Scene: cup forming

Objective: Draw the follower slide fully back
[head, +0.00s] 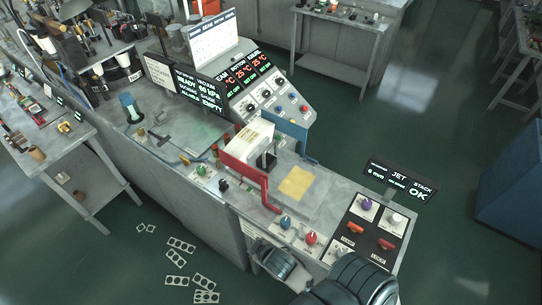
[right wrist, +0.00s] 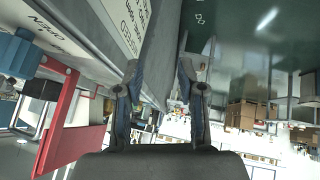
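The magazine on the bench has a red side plate (head: 248,178), a blue side plate (head: 286,132) and a white stack (head: 248,138) between them. A black block (head: 266,160) sits at the stack's near end; it may be the follower slide, but no label shows. The right wrist view shows a red plate (right wrist: 72,125), a blue part (right wrist: 18,52) and a black piece (right wrist: 42,88) at the left. My right gripper (right wrist: 159,75) has its fingers apart, with nothing between them. It seems to be at the bench front, low in the head view (head: 272,260). My left gripper is not in view.
A yellow sheet (head: 296,184) lies on the bench right of the red plate. Punched scraps (head: 180,245) lie on the floor. A side table (head: 50,165) stands left.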

